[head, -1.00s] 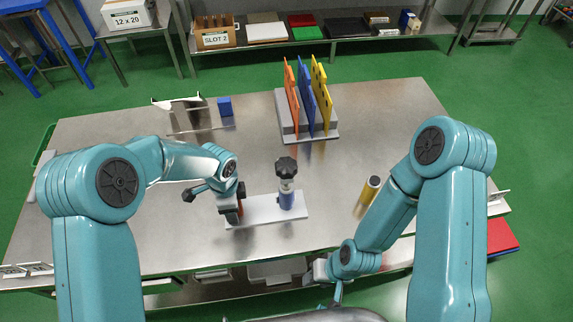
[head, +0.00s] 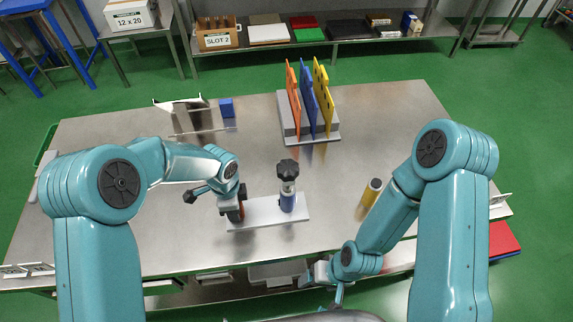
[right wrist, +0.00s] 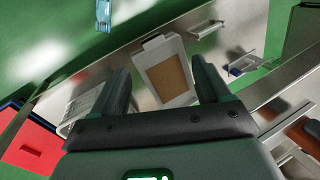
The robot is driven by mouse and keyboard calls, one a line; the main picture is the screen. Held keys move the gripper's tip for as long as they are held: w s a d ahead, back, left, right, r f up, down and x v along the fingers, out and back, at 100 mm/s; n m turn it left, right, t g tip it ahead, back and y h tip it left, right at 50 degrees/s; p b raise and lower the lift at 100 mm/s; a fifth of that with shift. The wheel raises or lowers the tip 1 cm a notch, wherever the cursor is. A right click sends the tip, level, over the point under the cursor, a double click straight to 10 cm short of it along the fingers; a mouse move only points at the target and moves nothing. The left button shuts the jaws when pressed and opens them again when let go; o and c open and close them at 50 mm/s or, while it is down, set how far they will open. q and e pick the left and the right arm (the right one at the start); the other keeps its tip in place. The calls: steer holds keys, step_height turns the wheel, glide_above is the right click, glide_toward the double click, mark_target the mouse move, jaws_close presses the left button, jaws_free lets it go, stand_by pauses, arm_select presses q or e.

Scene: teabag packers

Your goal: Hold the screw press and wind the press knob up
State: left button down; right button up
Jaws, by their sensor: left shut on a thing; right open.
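The screw press stands on the table, with a white base plate (head: 262,213), a blue and metal column (head: 288,200) and a black press knob (head: 287,167) on top. My left gripper (head: 236,214) is at the left end of the base plate and is shut on the screw press; a reddish part shows beside its fingers, and the exact grip is partly hidden by the gripper. The knob stands free, with no gripper on it. My right gripper (right wrist: 165,88) is open and empty, low at the table's front edge, well away from the press.
A yellow cylinder (head: 371,192) stands to the right of the press, near my right arm. A rack of orange, blue and yellow boards (head: 309,100) is behind the press. A blue block (head: 227,107) lies at the back left. The table between press and cylinder is clear.

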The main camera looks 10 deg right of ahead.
steer(key=s+m+g+y, duration=0.2)
steer(key=m+g, duration=0.2)
steer(key=m, duration=0.2)
steer(key=m+t+y, duration=0.6)
steer(key=m+y, duration=0.6)
glide_toward(280, 167)
steer(key=a, duration=0.6)
steer(key=w+a, duration=0.1)
steer(key=a, duration=0.1)
steer(key=shift+a, duration=0.4)
steer(key=shift+w+a, duration=0.15)
steer(key=shift+a, duration=0.45)
